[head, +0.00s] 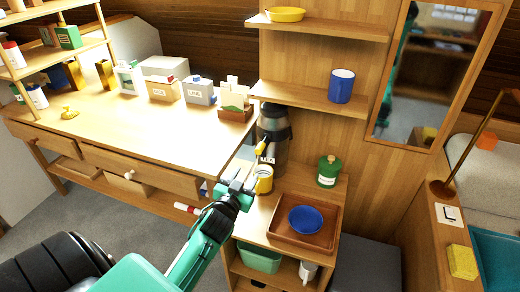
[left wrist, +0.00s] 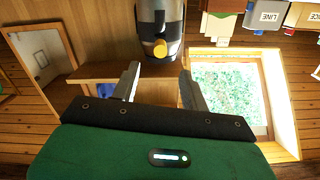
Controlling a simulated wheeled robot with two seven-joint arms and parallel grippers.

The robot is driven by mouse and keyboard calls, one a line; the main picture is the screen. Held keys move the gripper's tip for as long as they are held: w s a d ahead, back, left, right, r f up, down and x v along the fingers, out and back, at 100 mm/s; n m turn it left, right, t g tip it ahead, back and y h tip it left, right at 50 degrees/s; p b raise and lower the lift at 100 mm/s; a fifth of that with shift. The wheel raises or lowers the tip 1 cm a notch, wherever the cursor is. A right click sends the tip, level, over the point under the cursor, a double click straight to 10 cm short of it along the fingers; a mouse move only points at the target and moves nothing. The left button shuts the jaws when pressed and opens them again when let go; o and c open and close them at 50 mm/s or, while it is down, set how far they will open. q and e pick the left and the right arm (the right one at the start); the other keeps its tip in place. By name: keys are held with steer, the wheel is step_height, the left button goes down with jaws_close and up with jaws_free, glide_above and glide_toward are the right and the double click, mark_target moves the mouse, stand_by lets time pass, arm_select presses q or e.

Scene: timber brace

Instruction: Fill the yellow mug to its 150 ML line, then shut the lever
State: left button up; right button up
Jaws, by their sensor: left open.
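The yellow mug (head: 264,180) stands under the dispenser at the near left of the low wooden cabinet top; its 150 ML line and fill level are too small to read. The dark and silver dispenser (head: 273,128) stands behind it, with a yellow lever (head: 262,145) above the mug. My left gripper (head: 238,186) is open and empty, just left of the mug. In the left wrist view the dispenser (left wrist: 158,20) and a round yellow part (left wrist: 159,50) lie ahead, beyond the open fingers (left wrist: 159,72). I cannot make out the mug there. My right gripper is not in view.
A brown tray (head: 322,240) with a blue bowl (head: 305,219) sits right of the mug. A green canister (head: 329,171) stands behind the tray. The wooden table (head: 160,125) edges close to my left arm. A shelf with a blue cup (head: 341,86) hangs above.

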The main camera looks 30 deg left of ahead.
mark_target(257, 151)
arm_select(q)
steer(key=x, duration=0.9)
steer(key=r+x, duration=0.1)
steer(key=x, duration=0.3)
steer(key=shift+w+a+p, duration=0.1)
steer(key=shift+w+p, duration=0.05)
steer(key=shift+p, duration=0.25)
steer(key=shift+w+a, duration=0.1)
steer(key=shift+w, duration=0.4)
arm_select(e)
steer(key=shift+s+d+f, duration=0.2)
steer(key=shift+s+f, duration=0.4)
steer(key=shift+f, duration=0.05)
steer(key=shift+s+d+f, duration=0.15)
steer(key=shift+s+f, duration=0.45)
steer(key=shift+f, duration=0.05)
arm_select(q)
jaws_close()
steer(key=shift+r, duration=0.1)
steer(key=shift+r+p, duration=0.15)
steer(key=shift+p, duration=0.35)
steer(key=p, duration=0.4)
steer(key=shift+r+g, duration=0.3)
steer(key=shift+r, duration=0.1)
steer(key=shift+f+p, duration=0.1)
steer(key=shift+p, duration=0.25)
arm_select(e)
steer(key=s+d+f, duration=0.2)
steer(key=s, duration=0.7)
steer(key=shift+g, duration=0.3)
